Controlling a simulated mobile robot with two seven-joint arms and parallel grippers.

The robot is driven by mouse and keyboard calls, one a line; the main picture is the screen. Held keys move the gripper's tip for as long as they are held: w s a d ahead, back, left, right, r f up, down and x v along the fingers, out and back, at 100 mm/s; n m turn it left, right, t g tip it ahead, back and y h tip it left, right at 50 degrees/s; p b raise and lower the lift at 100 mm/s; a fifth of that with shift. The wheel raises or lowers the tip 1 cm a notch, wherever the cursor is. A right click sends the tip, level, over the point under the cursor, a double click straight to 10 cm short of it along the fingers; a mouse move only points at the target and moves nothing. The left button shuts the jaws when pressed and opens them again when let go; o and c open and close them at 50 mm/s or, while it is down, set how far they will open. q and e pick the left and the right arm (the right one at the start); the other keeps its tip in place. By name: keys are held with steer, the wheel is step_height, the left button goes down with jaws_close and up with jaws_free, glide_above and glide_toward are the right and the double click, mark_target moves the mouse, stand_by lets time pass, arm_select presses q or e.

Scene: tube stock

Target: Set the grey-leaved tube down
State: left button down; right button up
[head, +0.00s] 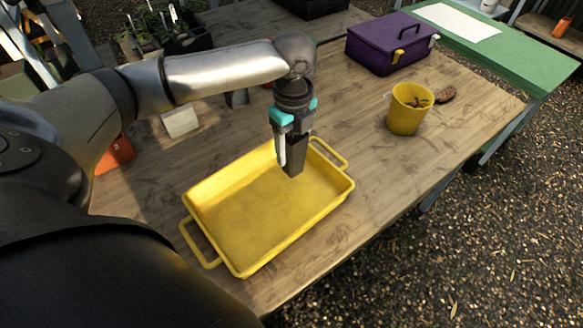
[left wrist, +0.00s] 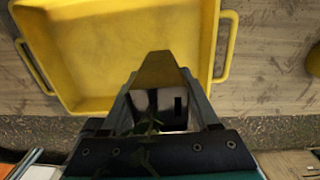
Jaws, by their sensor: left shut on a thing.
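My left gripper (head: 290,150) points down over the yellow tray (head: 232,264) and is shut on a dark, tapered tube (head: 297,160). The tube hangs roughly upright above the right half of the tray, and its lower end appears clear of the tray floor. In the left wrist view the tube (left wrist: 158,70) shows between the fingers, with a few thin leaves (left wrist: 147,128) near the gripper's body. The leaves are too dark to judge their colour well. The tray's floor looks empty. My right gripper is not in view.
A purple box (head: 380,50) sits at the back. The tray has a handle at each end. Bare wood lies between tray and pot.

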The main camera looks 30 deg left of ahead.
mark_target(293, 133)
arm_select(q)
steer(key=shift+f+b, duration=0.65)
steer(key=shift+f, duration=2.9)
steer(key=shift+f, duration=0.1)
steer(key=shift+c, duration=0.7)
jaws_free()
step_height(293, 133, up, 12)
steer(key=p, duration=0.2)
steer(key=shift+p, duration=0.4)
